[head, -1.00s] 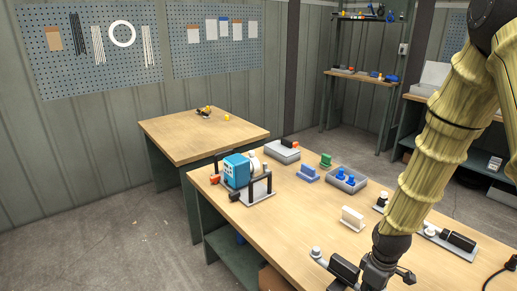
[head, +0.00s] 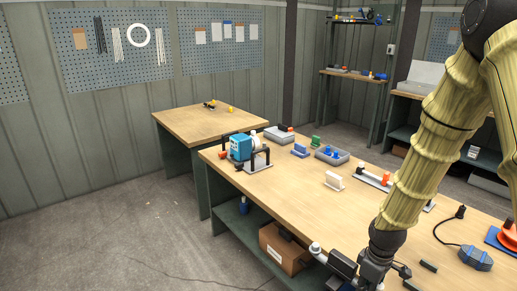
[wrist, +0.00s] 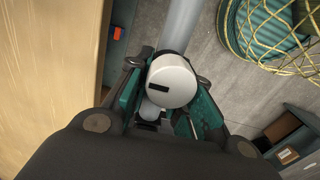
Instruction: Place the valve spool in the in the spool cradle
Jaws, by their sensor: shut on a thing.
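The valve spool, a pale grey shaft with a round white-grey end, is held in my gripper; in the wrist view its round end (wrist: 172,82) sits between the teal-padded fingers (wrist: 165,108). In the head view the spool's end (head: 315,248) sticks out to the left of my gripper (head: 335,262), which hangs by the near edge of the long workbench. The gripper is shut on the spool.
The long wooden workbench (head: 285,185) also carries a blue pump unit (head: 240,147), a grey tray with blue parts (head: 332,157), and a blue-grey object (head: 475,257) at right. A cardboard box (head: 285,247) is on its lower shelf. Floor at left is free.

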